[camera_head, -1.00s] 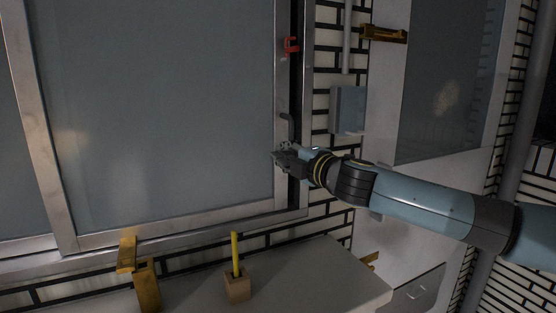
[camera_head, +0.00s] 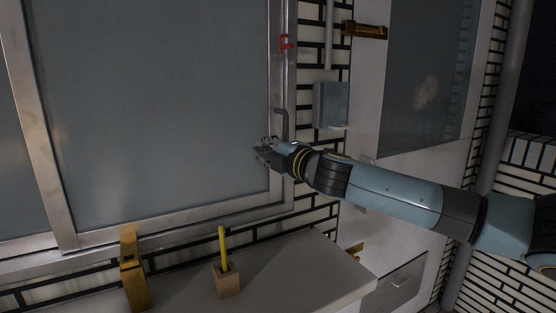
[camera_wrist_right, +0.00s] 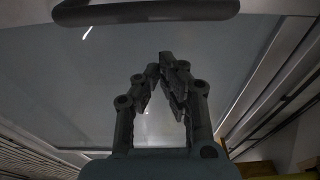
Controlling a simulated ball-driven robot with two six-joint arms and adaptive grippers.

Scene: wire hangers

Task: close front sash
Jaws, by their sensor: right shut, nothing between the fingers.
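The front sash is a large grey pane (camera_head: 160,110) in a metal frame, filling the left of the head view. Its right stile (camera_head: 276,70) stands close along the outer window frame (camera_head: 291,75), with no clear dark gap between them. A small grey handle (camera_head: 284,122) is on that stile; a dark bar (camera_wrist_right: 145,11), likely this handle, crosses the top of the wrist view. My right gripper (camera_head: 262,152) is just below the handle, in front of the stile and pane edge. Its fingers (camera_wrist_right: 165,70) are closed together and empty. Whether they touch the sash is unclear. My left gripper is out of view.
A red catch (camera_head: 285,42) sits high on the window's right side. A grey box (camera_head: 331,105) and a brass bracket (camera_head: 364,30) are on the tiled wall to the right. Below, a worktop (camera_head: 290,265) carries a wooden holder (camera_head: 228,283) with a yellow stick; a brass piece (camera_head: 133,275) stands left.

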